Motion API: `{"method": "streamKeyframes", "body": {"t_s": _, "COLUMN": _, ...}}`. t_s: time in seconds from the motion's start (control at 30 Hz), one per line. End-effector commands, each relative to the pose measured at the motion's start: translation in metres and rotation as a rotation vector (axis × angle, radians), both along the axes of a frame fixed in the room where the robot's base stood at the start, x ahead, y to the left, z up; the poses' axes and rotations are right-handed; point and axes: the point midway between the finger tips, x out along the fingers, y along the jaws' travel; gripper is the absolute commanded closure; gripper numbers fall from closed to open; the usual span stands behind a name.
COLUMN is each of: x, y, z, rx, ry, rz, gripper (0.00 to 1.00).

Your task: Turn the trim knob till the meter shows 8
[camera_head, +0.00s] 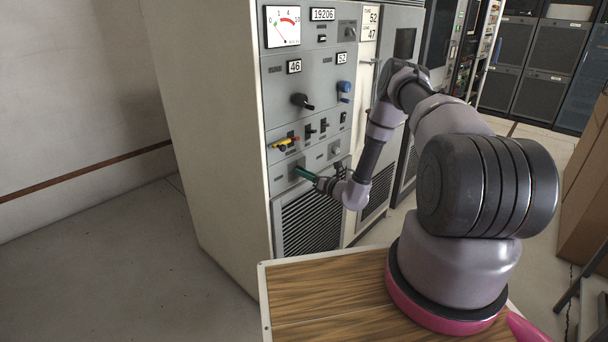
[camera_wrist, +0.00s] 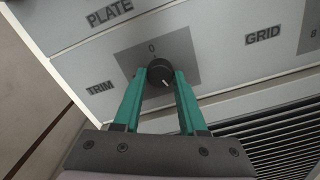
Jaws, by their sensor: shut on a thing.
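The trim knob (camera_wrist: 157,76) is a small black round knob with a pale pointer line, on a grey panel beside the label TRIM. In the wrist view its pointer line aims down and to the right, away from the 0 mark above it. My gripper (camera_wrist: 161,84) has its two green fingers shut on the knob, one on each side. In the head view my gripper (camera_head: 305,173) reaches the lower cabinet panel and hides the knob.
Above my gripper are a yellow handle (camera_head: 284,143), a black knob (camera_head: 302,101) and a blue knob (camera_head: 344,88). A vented grille (camera_head: 309,222) lies just below. A GRID label (camera_wrist: 263,35) is to the right of the knob. Open floor (camera_head: 130,250) lies left of the cabinet.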

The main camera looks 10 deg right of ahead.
Motion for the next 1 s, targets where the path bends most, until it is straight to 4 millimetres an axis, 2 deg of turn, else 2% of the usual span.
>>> {"method": "streamKeyframes", "body": {"t_s": 0.3, "x": -0.0001, "y": -0.0007, "z": -0.0003, "rx": 0.068, "ry": 0.051, "rz": -0.002, "gripper": 1.0}}
{"method": "streamKeyframes", "body": {"t_s": 0.7, "x": -0.0001, "y": -0.0011, "z": -0.0004, "rx": 0.072, "ry": 0.054, "rz": -0.002, "gripper": 1.0}}
{"method": "streamKeyframes", "body": {"t_s": 0.73, "x": -0.0001, "y": -0.001, "z": -0.0005, "rx": 0.072, "ry": 0.054, "rz": -0.002, "gripper": 0.48}}
{"method": "streamKeyframes", "body": {"t_s": 0.77, "x": -0.0001, "y": -0.0011, "z": -0.0004, "rx": 0.072, "ry": 0.054, "rz": -0.002, "gripper": 0.36}}
{"method": "streamKeyframes", "body": {"t_s": 0.8, "x": -0.0001, "y": -0.0009, "z": -0.0003, "rx": 0.072, "ry": 0.054, "rz": -0.002, "gripper": 0.29}}
{"method": "streamKeyframes", "body": {"t_s": 1.0, "x": -0.0001, "y": -0.0004, "z": -0.0003, "rx": 0.073, "ry": 0.053, "rz": -0.001, "gripper": 0.29}}
